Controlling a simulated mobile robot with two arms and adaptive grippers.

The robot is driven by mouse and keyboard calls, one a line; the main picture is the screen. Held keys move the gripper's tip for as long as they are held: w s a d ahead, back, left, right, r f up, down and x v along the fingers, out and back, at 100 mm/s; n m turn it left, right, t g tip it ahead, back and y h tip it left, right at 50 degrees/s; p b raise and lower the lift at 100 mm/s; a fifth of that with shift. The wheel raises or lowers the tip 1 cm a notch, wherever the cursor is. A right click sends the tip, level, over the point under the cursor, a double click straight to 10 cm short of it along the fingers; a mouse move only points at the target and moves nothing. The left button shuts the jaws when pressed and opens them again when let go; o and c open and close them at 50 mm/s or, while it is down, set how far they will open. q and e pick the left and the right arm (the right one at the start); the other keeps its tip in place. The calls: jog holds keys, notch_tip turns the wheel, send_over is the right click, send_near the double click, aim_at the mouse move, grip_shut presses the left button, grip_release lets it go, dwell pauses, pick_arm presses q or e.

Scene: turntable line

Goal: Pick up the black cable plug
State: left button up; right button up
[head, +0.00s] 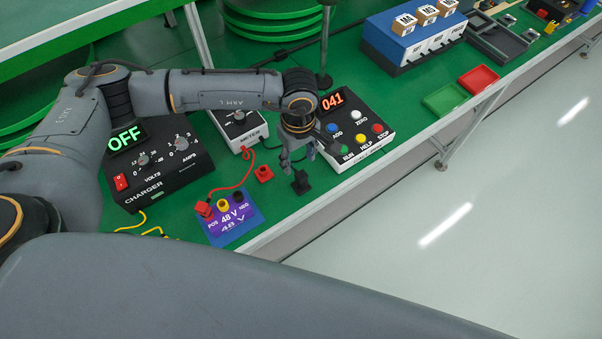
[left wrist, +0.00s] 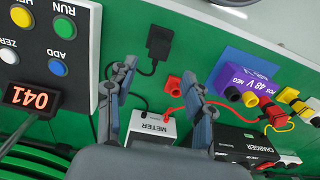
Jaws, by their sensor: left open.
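The black cable plug (head: 301,183) lies on the green bench top near its front edge. In the left wrist view the plug (left wrist: 159,43) is beyond the fingertips, with a thin black cable running back from it toward the meter. My left gripper (head: 299,160) points down just above and behind the plug in the head view. Its fingers are spread wide with nothing between them, as the left wrist view (left wrist: 160,74) also shows. The plug appears apart from both fingers. My right gripper is in neither view.
The meter (head: 240,128), charger (head: 158,163) and button box (head: 355,132) stand close around. The bench's front edge is near.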

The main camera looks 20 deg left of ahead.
aim_at(301, 173)
pick_arm(q)
jog(key=shift+f, duration=0.9)
jog(key=shift+d+f+p, duration=0.15)
jog(key=shift+f+p, duration=0.45)
jog(key=shift+p, duration=0.05)
notch_tip(301, 173, down, 4)
jog(key=shift+d+r+p, duration=0.1)
jog(key=shift+r+p, duration=0.1)
jog(key=shift+p, duration=0.45)
jog(key=shift+f, duration=0.35)
jog(key=c, duration=1.1)
